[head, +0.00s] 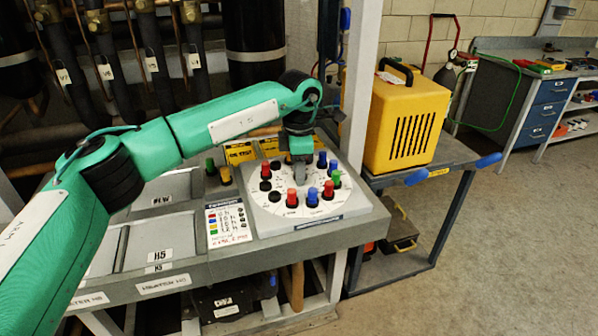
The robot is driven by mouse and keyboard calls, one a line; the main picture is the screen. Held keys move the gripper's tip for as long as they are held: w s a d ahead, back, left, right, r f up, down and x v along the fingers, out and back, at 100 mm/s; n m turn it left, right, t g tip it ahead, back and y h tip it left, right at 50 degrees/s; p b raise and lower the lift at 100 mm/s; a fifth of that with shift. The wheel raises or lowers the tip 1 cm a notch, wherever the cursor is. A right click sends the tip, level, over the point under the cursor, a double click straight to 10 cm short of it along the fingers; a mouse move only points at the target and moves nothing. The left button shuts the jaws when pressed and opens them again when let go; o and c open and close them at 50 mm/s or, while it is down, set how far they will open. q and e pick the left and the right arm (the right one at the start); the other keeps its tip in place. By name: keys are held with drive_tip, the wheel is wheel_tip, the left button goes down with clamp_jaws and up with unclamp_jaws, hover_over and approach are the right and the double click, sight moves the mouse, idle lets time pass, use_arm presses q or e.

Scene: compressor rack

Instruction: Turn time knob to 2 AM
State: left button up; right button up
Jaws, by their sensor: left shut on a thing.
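The timer panel (355,207) is a light grey plate with a round white dial face (272,201). Red, blue, green and black pegs stand in a ring around the dial. My left gripper (299,174) points down at the middle of the dial and is shut on the time knob there. The fingers and wrist cover the knob, so its pointer and setting cannot be read. My right gripper is not in view.
A colour-coded card (228,222) lies left of the dial. A yellow-based green knob (225,175) stands behind it. A yellow machine (405,118) sits on a cart to the right. Dark pipes with tags stand behind the bench. The floor at right is clear.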

use_arm(q)
drive_tip(key=shift+m, duration=0.6)
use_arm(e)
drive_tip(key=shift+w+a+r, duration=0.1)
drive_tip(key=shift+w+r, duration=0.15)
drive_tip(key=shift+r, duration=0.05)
use_arm(q)
drive_tip(key=o, duration=1)
drive_tip(key=shift+c, duration=0.2)
wheel_tip(320, 180, up, 14)
drive_tip(key=b, duration=0.1)
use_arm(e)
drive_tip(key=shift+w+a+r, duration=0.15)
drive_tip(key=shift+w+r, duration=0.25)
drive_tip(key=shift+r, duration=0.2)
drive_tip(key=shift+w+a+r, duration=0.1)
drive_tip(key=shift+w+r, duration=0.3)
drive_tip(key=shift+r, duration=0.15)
use_arm(q)
drive_tip(key=shift+f, duration=0.1)
